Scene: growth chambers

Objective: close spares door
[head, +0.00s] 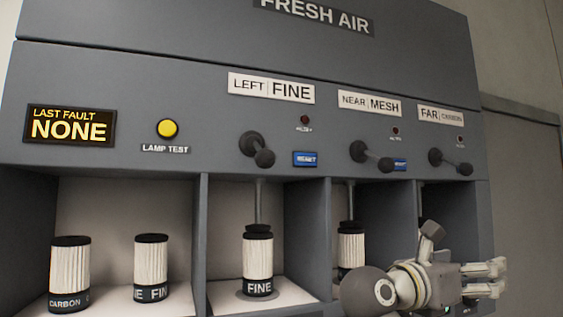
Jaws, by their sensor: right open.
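The left bay (98,205) of the grey cabinet stands open, and no door panel shows across it. A carbon filter (69,275) and a fine filter (151,268) stand upright inside it. I cannot make out a spares door in this view. My right gripper (503,278) is at the lower right, in front of the cabinet's right end, open with nothing between its fingers. It is far from the left bay. My left gripper is not in view.
Another fine filter (258,265) stands in the middle bay, and one more (351,245) is partly behind my right arm. Dark levers (258,150), (372,157), (450,161) stick out above the bays. A yellow lamp test button (167,128) is at left.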

